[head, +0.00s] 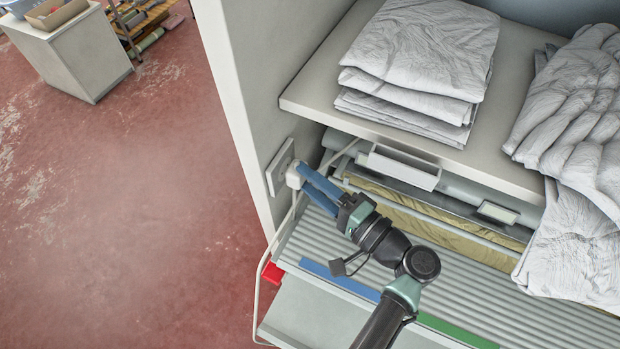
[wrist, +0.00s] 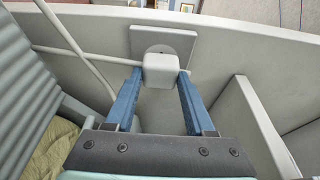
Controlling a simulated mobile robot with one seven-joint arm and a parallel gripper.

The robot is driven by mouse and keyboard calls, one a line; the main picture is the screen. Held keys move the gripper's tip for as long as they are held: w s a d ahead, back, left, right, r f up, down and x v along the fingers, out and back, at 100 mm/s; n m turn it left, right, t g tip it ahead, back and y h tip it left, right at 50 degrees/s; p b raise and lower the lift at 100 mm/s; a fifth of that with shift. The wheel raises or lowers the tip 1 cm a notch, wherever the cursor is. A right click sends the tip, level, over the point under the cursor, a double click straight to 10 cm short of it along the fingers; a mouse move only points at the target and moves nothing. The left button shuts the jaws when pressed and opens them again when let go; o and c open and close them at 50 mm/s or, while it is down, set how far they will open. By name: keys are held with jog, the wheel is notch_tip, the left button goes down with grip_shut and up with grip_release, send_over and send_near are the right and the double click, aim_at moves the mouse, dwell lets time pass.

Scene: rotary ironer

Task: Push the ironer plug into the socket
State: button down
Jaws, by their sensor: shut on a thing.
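The ironer plug (head: 294,175) is a small white block at the inner side of the left cabinet wall. It also shows in the wrist view (wrist: 160,71). The socket (head: 280,164) is a square light plate on that wall, seen in the wrist view (wrist: 182,42) behind the plug with the upper part of its round recess showing. My gripper (head: 304,178), with blue fingers, is shut on the plug, one fingertip on each side of it in the wrist view (wrist: 160,74). The plug is right in front of the socket; its pins are hidden, and I cannot tell how deep they sit.
A white cord (head: 262,290) hangs down by the ironer's left end. Folded white linen (head: 420,45) lies on the shelf (head: 330,75) above the ironer. The ribbed feed table (head: 470,290) lies under my arm. An upright panel (wrist: 245,125) stands right of my fingers in the wrist view.

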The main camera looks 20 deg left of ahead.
jog(key=shift+a, duration=0.55)
jog(key=shift+c, duration=0.9)
grip_release()
jog(key=shift+d, duration=0.1)
jog(key=b+v, duration=0.3)
jog(key=v, duration=0.9)
jog(key=shift+s+d, duration=0.15)
jog(key=shift+d, duration=0.2)
